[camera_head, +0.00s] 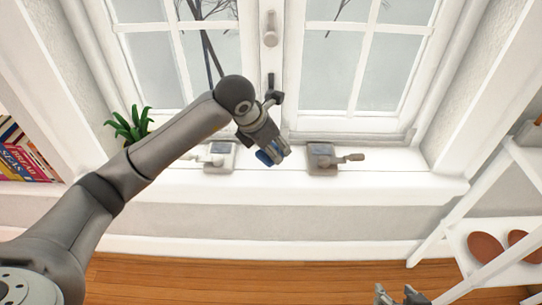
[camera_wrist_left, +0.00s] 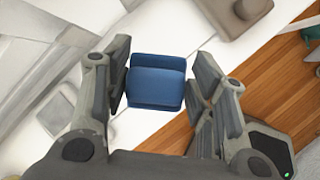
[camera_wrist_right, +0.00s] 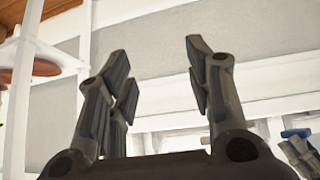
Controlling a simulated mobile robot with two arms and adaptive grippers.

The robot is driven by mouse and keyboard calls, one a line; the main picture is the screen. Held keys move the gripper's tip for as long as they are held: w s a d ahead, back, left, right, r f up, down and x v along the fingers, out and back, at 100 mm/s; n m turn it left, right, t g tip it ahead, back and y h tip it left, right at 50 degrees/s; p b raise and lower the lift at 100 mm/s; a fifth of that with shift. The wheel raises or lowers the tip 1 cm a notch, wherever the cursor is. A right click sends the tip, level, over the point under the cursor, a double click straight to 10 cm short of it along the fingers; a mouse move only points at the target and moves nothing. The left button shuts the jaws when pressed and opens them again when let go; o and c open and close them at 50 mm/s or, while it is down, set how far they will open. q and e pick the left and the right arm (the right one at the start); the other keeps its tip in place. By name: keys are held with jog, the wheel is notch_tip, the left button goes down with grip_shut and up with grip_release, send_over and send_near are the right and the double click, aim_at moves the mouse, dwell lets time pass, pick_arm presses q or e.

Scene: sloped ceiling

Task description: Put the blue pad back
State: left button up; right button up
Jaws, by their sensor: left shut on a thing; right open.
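The blue pad (camera_wrist_left: 157,82) is between the fingers of my left gripper (camera_wrist_left: 160,90), which is shut on it. In the head view the pad (camera_head: 266,157) shows below my left gripper (camera_head: 272,152), in front of the window sill.
The window (camera_head: 270,60) stands behind the white sill (camera_head: 390,187). A green plant (camera_head: 130,125) is at the sill's left end, near books (camera_head: 22,158). A white shelf (camera_head: 500,240) with brown round plates (camera_head: 486,246) stands at the right. The wooden floor (camera_head: 200,280) is below.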

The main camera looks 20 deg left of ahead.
pick_arm(q)
jog(key=shift+w+a+f, duration=0.1)
jog(key=shift+w+f, duration=0.05)
jog(key=shift+f, duration=0.15)
jog(key=f, duration=0.2)
jog(key=f+b, duration=0.1)
jog(key=shift+w+a+f, duration=0.15)
jog(key=shift+w+f, duration=0.05)
jog(key=shift+w, duration=0.05)
pick_arm(e)
jog(key=w+a+r+t+y, duration=0.1)
jog(key=w+r+t, duration=0.2)
jog(key=w, duration=0.1)
jog(key=shift+w+a+r, duration=0.35)
jog(key=shift+r, duration=0.05)
pick_arm(q)
jog(key=shift+f, duration=0.2)
pick_arm(e)
jog(key=shift+w+a+r+t, duration=0.1)
jog(key=shift+w+r+t, duration=0.1)
jog(key=shift+w+t, duration=0.1)
pick_arm(q)
jog(key=o, duration=1.3)
jog(key=shift+r, duration=0.1)
pick_arm(e)
jog(key=shift+s, duration=0.1)
